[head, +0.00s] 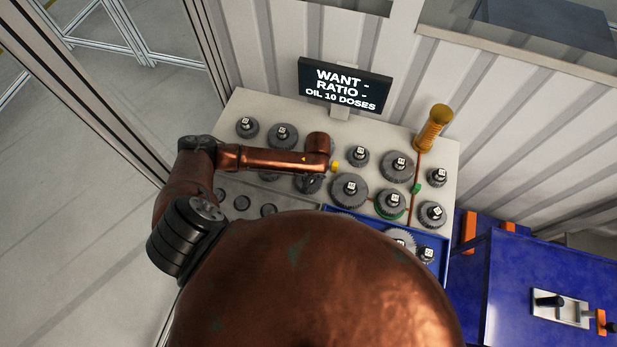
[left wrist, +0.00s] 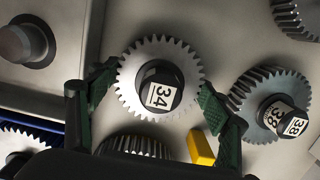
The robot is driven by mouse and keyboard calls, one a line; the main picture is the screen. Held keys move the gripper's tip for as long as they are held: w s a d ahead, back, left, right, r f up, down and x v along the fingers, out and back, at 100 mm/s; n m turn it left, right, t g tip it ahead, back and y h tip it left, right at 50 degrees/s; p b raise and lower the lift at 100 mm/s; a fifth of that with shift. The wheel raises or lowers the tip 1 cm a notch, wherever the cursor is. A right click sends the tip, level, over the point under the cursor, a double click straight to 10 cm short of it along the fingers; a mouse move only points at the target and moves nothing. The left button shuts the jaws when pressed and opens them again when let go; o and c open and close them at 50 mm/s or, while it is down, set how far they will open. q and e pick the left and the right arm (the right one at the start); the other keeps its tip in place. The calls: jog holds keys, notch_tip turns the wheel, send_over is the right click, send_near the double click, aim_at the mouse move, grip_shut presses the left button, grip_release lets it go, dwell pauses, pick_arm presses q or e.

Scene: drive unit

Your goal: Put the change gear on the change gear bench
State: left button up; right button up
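In the left wrist view, a toothed steel gear (left wrist: 190,75) with a black hub labelled 34 lies between the green-padded fingers of my left gripper (left wrist: 160,90). Both fingertips meet its rim on opposite sides, and it looks nearer the camera than its neighbours. In the head view my left gripper (head: 312,184) points down over the middle of the pale bench (head: 300,112), largely hidden by my arm. Several other labelled gears stand on the bench, one (left wrist: 275,92) marked 38 beside the held one. My right gripper is out of sight.
A sign (head: 344,86) stands behind the bench. A yellow cylinder (head: 433,128) stands at its back right. A small yellow block (left wrist: 200,148) is close to my right-hand finger. A blue tray (head: 445,240) holds gears at the front. A blue cabinet (head: 520,275) stands right.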

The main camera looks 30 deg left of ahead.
pick_arm(q)
jog(key=o, duration=0.4)
jog(key=r, duration=0.4)
jog(key=d+r, duration=0.1)
jog(key=r, duration=0.7)
jog(key=shift+w+d+r+b, duration=0.1)
jog(key=shift+w+d+b, duration=0.05)
jog(key=shift+d+b, duration=0.15)
jog(key=shift+a, duration=0.1)
